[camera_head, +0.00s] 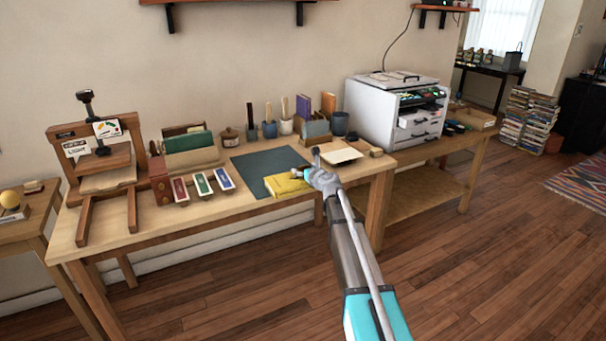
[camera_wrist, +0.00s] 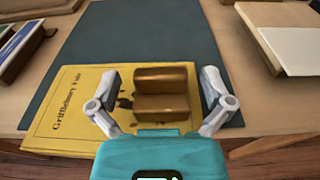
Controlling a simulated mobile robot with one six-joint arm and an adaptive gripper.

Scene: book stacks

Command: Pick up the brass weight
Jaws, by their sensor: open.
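The brass weight (camera_wrist: 163,104) is a brown-gold stepped block with a raised back part, seen in the wrist view. It appears to rest on or over the right part of a yellow book (camera_wrist: 72,100), which also shows in the head view (camera_head: 287,187). My gripper (camera_wrist: 160,80) is open, with one finger on each side of the weight and a visible gap at both sides. In the head view my gripper (camera_head: 308,172) is over the bench's front edge by the book, and I cannot clearly make out the weight there.
A dark green mat (camera_wrist: 150,35) lies under the book. A pale pad on a board (camera_head: 340,156) lies to the right. Several coloured blocks, including a blue one (camera_head: 223,179), stand to the left. A wooden press (camera_head: 97,160) and a white cabinet (camera_head: 380,118) stand farther off.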

